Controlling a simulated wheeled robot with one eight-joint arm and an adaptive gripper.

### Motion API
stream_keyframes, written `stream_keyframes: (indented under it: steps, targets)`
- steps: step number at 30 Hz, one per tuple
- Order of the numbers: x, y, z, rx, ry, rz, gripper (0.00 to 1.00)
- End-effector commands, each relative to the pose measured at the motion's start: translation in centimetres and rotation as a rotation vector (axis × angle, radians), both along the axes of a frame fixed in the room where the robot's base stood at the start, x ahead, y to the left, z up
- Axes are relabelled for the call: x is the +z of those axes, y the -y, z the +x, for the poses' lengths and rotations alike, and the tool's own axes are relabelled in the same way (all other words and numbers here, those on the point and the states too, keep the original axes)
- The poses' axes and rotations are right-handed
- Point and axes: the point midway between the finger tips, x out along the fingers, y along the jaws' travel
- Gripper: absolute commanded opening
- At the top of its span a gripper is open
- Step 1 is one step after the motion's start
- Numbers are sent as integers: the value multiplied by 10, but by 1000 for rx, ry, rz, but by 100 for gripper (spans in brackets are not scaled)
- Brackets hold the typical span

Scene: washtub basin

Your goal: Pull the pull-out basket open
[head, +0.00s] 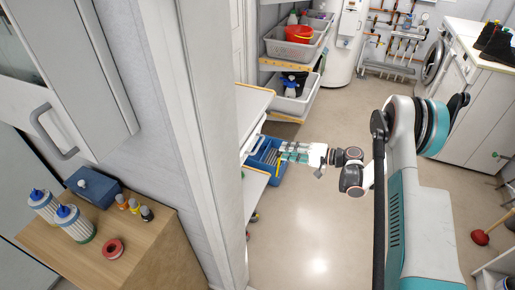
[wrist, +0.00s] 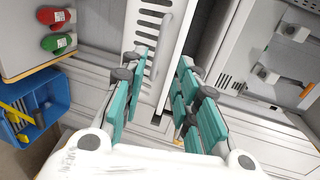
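The pull-out basket appears to be the white slotted front (wrist: 146,62) in the wrist view, with a long pale bar handle (wrist: 167,44) along it. In the head view, a white front with a handle (head: 256,138) shows under the white shelf, partly hidden by the door frame. My gripper (wrist: 161,57) is open, with its teal-padded fingers on either side of the bar. The bar lies between the fingertips, and I cannot tell whether they touch it. In the head view my gripper (head: 288,152) points left towards the white unit.
A blue bin with tools (wrist: 35,105) sits left of my gripper; it also shows in the head view (head: 270,150). Red and green items (wrist: 57,18) lie on a shelf above it. The floor (head: 320,225) around my arm is clear. A plunger (head: 481,237) stands right.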

Motion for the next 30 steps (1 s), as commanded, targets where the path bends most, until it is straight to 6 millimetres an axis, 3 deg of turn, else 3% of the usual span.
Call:
stream_keyframes:
  steps: [5,19,24,30]
  targets:
    - [-7,-21,6,3,1,1,29]
    - [-25,-101,36,2,0,-1,29]
    - [-28,-118,43,1,0,-1,29]
    - [-28,-125,45,0,1,-1,29]
